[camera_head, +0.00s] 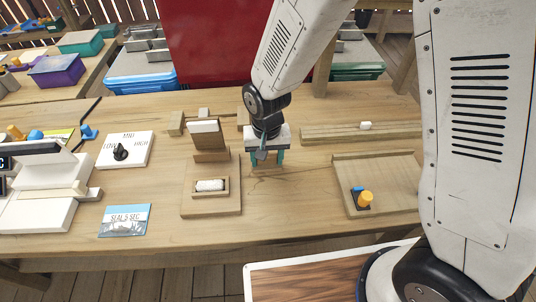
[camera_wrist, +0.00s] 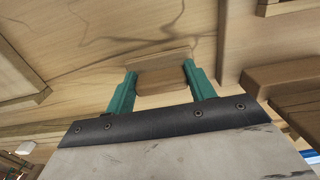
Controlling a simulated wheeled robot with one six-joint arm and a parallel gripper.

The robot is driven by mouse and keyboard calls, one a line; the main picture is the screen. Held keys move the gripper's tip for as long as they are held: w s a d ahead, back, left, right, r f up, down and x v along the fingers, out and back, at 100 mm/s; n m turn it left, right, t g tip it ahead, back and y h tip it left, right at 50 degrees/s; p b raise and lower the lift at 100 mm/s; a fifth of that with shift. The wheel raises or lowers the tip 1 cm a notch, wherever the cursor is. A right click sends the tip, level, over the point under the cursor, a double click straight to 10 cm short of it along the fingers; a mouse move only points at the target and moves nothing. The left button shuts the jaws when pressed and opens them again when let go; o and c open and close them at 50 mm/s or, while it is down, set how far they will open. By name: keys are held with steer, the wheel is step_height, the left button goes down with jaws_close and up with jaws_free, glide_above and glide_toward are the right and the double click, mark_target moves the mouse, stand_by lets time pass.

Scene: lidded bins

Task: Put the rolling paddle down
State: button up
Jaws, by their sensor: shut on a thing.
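My gripper (camera_head: 266,157) points down over the middle of the wooden table. In the wrist view its two green fingers (camera_wrist: 160,71) are shut on a flat wooden piece, the rolling paddle (camera_wrist: 168,82). Only the paddle's wooden face and upper edge show between the fingers. In the head view the paddle is mostly hidden by the gripper. I cannot tell whether it touches the table.
Left of my gripper, a wooden board (camera_head: 228,205) carries a small box with a white roll (camera_head: 210,185). A shallow wooden tray (camera_head: 400,165) with an orange-topped peg (camera_head: 364,198) lies right. A wooden rail (camera_head: 330,134) lies behind it. The table front is clear.

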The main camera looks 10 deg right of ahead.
steer(key=shift+f, duration=0.15)
steer(key=o, duration=0.9)
step_height(320, 180, up, 12)
steer(key=shift+r, duration=0.25)
steer(key=s+d+r, duration=0.5)
steer(key=d+r, duration=0.5)
steer(key=d, duration=0.1)
steer(key=shift+t, duration=0.6)
steer(key=s+d+r, duration=0.1)
steer(key=s+d, duration=0.2)
steer(key=s, duration=0.1)
steer(key=s+d+r, duration=0.2)
steer(key=s+d, duration=0.1)
steer(key=s, duration=0.2)
steer(key=s+d+r, duration=0.2)
steer(key=s+d, duration=0.1)
steer(key=s, duration=0.2)
steer(key=shift+s+d+r, duration=0.2)
steer(key=shift+d, duration=0.2)
